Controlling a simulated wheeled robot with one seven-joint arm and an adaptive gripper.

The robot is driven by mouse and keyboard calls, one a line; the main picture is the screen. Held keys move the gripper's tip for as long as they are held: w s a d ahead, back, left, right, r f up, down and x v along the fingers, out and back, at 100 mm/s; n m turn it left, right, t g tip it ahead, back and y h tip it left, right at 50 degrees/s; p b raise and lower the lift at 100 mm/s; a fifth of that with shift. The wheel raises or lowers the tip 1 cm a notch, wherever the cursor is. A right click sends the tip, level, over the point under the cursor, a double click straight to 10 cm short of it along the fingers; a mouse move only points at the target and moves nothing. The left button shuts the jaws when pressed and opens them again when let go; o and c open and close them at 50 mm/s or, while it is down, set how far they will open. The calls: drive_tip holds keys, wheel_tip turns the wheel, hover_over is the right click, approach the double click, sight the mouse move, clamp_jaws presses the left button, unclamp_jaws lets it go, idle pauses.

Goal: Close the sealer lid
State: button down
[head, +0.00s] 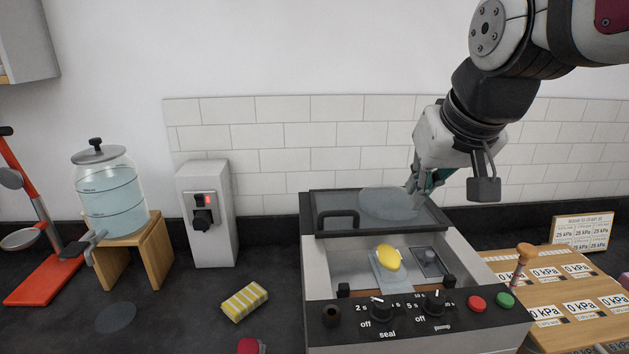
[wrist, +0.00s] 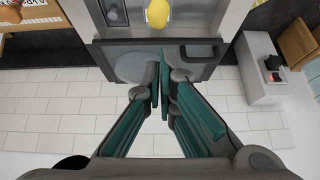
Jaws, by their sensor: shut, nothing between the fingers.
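The sealer (head: 415,328) stands on the dark counter with knobs and red and green buttons on its front panel. Its dark-framed lid (head: 431,211) is raised at the back, with a clear round window and a black handle (head: 337,216) at its left. A yellow lemon-like item (head: 389,257) lies on a clear bag in the chamber. My gripper (head: 413,188) is at the lid's back right edge in the head view. In the wrist view my gripper (wrist: 160,88) is shut and empty, its fingertips over the lid (wrist: 135,62); I cannot tell whether they touch it.
A water dispenser (head: 110,195) on a wooden stand, a grey switch box (head: 208,215) and a yellow sponge (head: 244,301) are to the left. A wooden board with kPa labels (head: 566,290) is at right. The tiled wall (head: 280,150) is close behind the sealer.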

drive_tip(key=w+a+f+t+b, duration=0.1)
drive_tip(key=w+f, duration=0.2)
drive_tip(key=w, duration=1.2)
drive_tip(key=w+a+f+b, duration=0.1)
drive_tip(key=w+f+b, duration=0.15)
drive_tip(key=w, duration=1.35)
drive_tip(key=p+x, duration=0.2)
drive_tip(key=x, duration=0.9)
drive_tip(key=shift+s+d+r+p, duration=0.1)
drive_tip(key=shift+s+p, duration=0.4)
drive_tip(key=shift+s, duration=0.65)
drive_tip(key=shift+s+d+r+p, duration=0.1)
drive_tip(key=shift+s+p, duration=0.4)
drive_tip(key=shift+s, duration=0.65)
